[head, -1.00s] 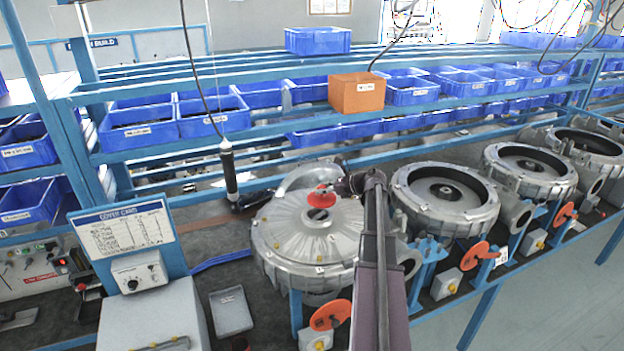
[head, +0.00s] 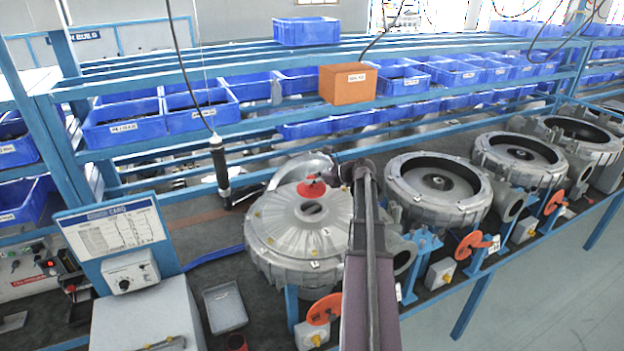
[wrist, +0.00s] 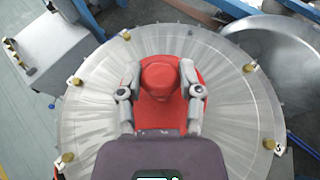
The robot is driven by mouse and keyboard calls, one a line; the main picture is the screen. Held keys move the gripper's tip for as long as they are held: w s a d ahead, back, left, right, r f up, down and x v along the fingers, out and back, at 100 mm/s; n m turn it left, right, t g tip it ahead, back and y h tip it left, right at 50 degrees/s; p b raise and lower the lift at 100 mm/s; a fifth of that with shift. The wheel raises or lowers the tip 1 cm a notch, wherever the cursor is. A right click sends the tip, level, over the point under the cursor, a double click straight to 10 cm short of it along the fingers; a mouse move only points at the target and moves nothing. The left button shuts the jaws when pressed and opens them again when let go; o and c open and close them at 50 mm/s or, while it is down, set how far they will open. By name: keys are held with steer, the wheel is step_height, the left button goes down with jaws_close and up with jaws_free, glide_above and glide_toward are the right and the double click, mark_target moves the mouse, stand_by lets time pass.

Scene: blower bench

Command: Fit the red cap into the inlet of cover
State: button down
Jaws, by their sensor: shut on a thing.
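The red cap (head: 311,187) is a round disc with a raised knob. My gripper (wrist: 160,80) is shut on the knob, one finger on each side in the wrist view, with the red disc (wrist: 200,92) showing around it. The grey round cover (head: 275,238) lies on the blower at the middle of the bench. Its inlet (head: 312,209) is a dark hole partly visible just in front of the cap in the head view. The cap appears to be above the cover; the exact gap cannot be told. In the wrist view the cap hides the inlet.
Several open blower housings (head: 437,188) stand in a row to the right. A black hanging tool (head: 220,168) is left of the cover. A grey tray (head: 225,306) and a card stand (head: 112,232) are at the left. Blue bins (head: 200,110) fill the rack behind.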

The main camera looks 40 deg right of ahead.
mark_target(312, 191)
steer(key=shift+f+b, duration=2.65)
steer(key=shift+f, duration=0.1)
steer(key=shift+f+b, duration=1.05)
stand_by(0.4)
steer(key=shift+c, duration=0.9)
jaws_free()
steer(key=shift+r, duration=0.15)
